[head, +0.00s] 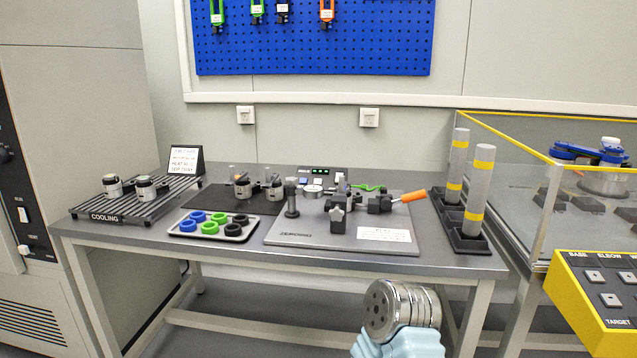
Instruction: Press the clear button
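No button with a readable "clear" label shows in the head view. A yellow control box (592,318) stands at the lower right, partly cut off by the frame. Its dark top carries several square grey buttons (595,276), and the words BASE, ELBOW and TARGET can be read. On the bench, a small dark display with green digits (315,171) stands at the back of the grey fixture plate (290,236). Lettering there is too small to read. Neither of my grippers can be made out in the view.
The bench holds a cooling rack (123,217) with two actuators, a tray (240,238) of coloured rings, and tall grey tubes (478,190) with yellow bands. A glass-walled enclosure (500,180) stands at right. A silver round part (386,309) on light blue rises at bottom centre.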

